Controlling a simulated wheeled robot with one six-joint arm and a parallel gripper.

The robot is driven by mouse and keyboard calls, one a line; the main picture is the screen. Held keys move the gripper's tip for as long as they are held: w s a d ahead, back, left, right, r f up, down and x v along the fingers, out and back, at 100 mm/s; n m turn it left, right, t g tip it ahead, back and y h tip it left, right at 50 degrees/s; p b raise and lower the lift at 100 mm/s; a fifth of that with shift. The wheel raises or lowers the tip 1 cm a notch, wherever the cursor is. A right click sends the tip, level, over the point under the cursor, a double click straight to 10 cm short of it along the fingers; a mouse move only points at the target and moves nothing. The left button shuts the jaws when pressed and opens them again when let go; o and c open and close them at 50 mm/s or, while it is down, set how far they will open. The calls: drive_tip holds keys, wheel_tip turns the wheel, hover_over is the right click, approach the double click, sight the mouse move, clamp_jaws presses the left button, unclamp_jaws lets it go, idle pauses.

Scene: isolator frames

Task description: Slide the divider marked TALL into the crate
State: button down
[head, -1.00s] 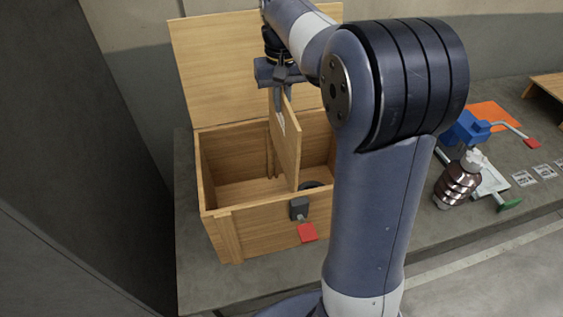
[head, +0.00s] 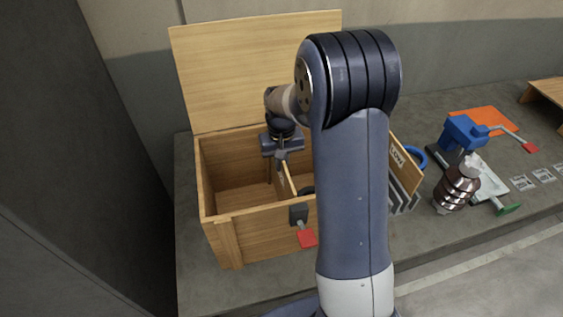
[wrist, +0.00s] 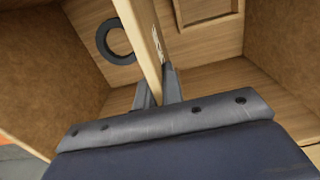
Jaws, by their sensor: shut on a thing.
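The wooden crate (head: 262,232) stands open on the bench, its lid raised at the back. My gripper (head: 281,161) points down inside the crate opening, shut on the top edge of a thin wooden divider (head: 287,184). The divider is upright and mostly below the rim; my arm hides part of it. In the wrist view the divider (wrist: 138,22) runs between the fingertips (wrist: 158,90). Its label is edge-on and unreadable. I cannot tell whether its edges sit in slots. A second divider, marked LOW (head: 398,158), stands right of the crate, partly behind my arm.
A black ring (wrist: 115,42) lies on the crate floor beside the divider. A dark latch (head: 298,213) with a red tab (head: 307,239) is on the crate front.

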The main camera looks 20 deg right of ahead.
drive_tip(key=shift+f, duration=0.25)
drive_tip(key=shift+f+b, duration=0.45)
drive_tip(key=shift+f, duration=0.05)
drive_tip(key=c, duration=1.5)
unclamp_jaws()
drive_tip(key=shift+c, duration=0.2)
wheel_tip(320, 180, up, 13)
drive_tip(key=shift+r, duration=0.1)
